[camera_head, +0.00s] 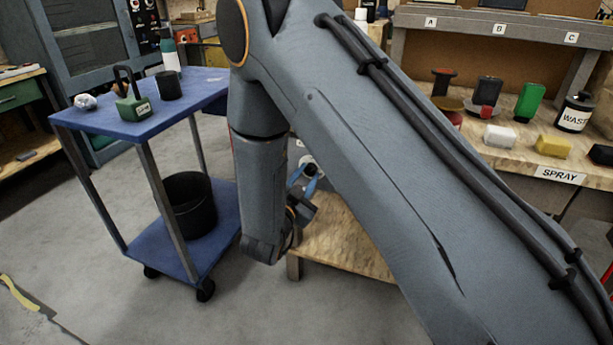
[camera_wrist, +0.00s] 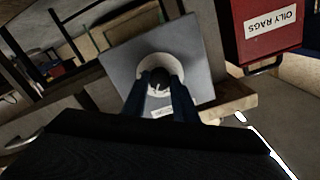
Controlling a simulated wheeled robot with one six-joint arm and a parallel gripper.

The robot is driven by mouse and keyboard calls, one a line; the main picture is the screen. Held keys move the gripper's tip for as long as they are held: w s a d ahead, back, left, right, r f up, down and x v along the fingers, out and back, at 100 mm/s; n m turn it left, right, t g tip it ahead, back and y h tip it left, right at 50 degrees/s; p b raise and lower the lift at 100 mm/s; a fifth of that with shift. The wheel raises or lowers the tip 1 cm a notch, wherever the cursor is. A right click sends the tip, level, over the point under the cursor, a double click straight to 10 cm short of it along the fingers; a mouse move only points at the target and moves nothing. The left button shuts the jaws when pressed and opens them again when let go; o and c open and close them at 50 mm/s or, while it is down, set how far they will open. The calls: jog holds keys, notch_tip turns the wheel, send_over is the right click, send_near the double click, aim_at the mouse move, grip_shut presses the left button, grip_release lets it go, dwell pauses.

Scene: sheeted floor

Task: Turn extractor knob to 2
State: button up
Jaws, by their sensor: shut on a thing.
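The extractor knob (camera_wrist: 159,75) is small and dark, and sits at the middle of a round white dial (camera_wrist: 150,63) on a square grey panel (camera_wrist: 196,60) in the wrist view. My gripper (camera_wrist: 160,86) has its two dark blue fingers on either side of the knob and is shut on it. The dial's numbers and the knob's setting are too small to read. A small white label (camera_wrist: 162,112) lies below the dial, between the fingers. In the head view my gripper (camera_head: 304,179) is low behind my arm, and the knob is hidden there.
A red OILY RAGS box (camera_wrist: 268,30) is right of the panel. In the head view a blue cart (camera_head: 130,125) stands left, carrying several items and a black bin (camera_head: 190,205). A wooden bench (camera_head: 475,135) with several items is at right.

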jog(key=m, duration=0.3)
jog(key=shift+m, duration=0.3)
jog(key=shift+a+m, duration=0.1)
jog(key=shift+m, duration=1.7)
jog(key=o, duration=1.1)
jog(key=shift+c, duration=0.2)
jog(key=shift+s, duration=0.15)
jog(key=v, duration=0.7)
jog(key=shift+s+a, duration=0.15)
jog(key=shift+s, duration=0.1)
jog(key=shift+r, duration=0.1)
